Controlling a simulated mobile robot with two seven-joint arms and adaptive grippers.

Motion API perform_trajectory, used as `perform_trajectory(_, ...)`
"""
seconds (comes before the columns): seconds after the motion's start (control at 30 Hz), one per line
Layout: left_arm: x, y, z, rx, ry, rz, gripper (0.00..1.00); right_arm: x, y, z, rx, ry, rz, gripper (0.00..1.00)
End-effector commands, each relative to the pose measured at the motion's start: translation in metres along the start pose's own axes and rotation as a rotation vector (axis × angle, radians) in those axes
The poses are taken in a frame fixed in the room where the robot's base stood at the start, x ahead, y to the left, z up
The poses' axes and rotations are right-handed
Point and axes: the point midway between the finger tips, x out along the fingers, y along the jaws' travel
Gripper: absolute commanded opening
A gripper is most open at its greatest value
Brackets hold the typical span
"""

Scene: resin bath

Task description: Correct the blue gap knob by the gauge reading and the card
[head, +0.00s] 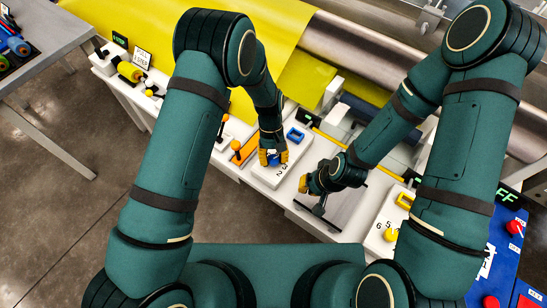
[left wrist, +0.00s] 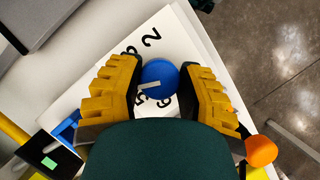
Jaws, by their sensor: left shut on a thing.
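The blue gap knob (left wrist: 158,74) has a pale pointer mark and sits on a white dial plate (left wrist: 92,92) with black numerals. My left gripper (left wrist: 160,85) is shut on the knob, with one yellow finger on each side. In the head view the left gripper (head: 273,157) is over the same dial plate (head: 266,176), and the blue knob (head: 274,161) shows between its fingers. My right gripper (head: 308,184) is beside that plate, and its jaw opening is unclear. A small white card (head: 142,57) stands at the upper left; its text is too small to read.
A blue square frame (head: 294,135) is behind the knob. Yellow sheet (head: 285,30) and rollers are behind.

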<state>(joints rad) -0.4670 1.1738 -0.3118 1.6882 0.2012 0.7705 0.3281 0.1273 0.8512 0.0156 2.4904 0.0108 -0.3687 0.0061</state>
Motion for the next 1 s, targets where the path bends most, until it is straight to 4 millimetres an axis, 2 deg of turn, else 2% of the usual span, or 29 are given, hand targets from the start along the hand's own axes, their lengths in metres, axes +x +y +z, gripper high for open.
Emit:
perform_trajectory(0.37,0.002,0.0,0.002,0.005,-0.006,-0.004,0.02,0.0,0.0,0.0,0.0,0.0,0.0,0.0)
perform_trajectory(0.4,0.002,0.0,0.002,0.005,-0.006,-0.004,0.47,0.0,0.0,0.0,0.0,0.0,0.0,0.0)
perform_trajectory(0.47,0.002,0.0,0.002,0.005,-0.005,-0.004,0.68,0.0,0.0,0.0,0.0,0.0,0.0,0.0)
perform_trajectory(0.83,-0.002,0.0,0.0,0.004,-0.001,-0.002,0.69,0.0,0.0,0.0,0.0,0.0,0.0,0.0)
perform_trajectory(1.0,-0.023,0.001,0.0,0.006,0.003,0.0,0.69,0.0,0.0,0.0,0.0,0.0,0.0,0.0)
